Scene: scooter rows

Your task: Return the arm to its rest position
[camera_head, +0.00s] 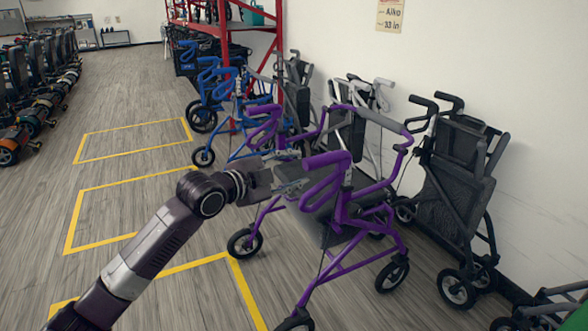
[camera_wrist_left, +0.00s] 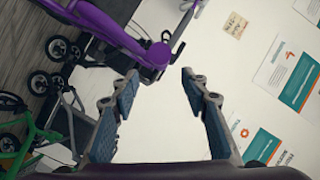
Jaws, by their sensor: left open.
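My left arm reaches in from the lower left of the head view. Its gripper (camera_head: 290,172) is at the near side of a purple rollator (camera_head: 345,210), overlapping its seat and frame in the picture. I cannot tell whether it touches the frame. In the left wrist view the two blue-padded fingers of the gripper (camera_wrist_left: 160,78) are apart with nothing between them. The purple frame (camera_wrist_left: 118,30) lies beyond the fingers there, at the upper left. My right gripper is not in view.
Blue rollators (camera_head: 212,90) stand further back by a red rack (camera_head: 283,60). A dark folded rollator (camera_head: 455,170) leans at the white wall. A green frame (camera_wrist_left: 40,140) shows in the wrist view. Scooters (camera_head: 35,85) line the far left. Wooden floor with yellow-outlined bays is clear between.

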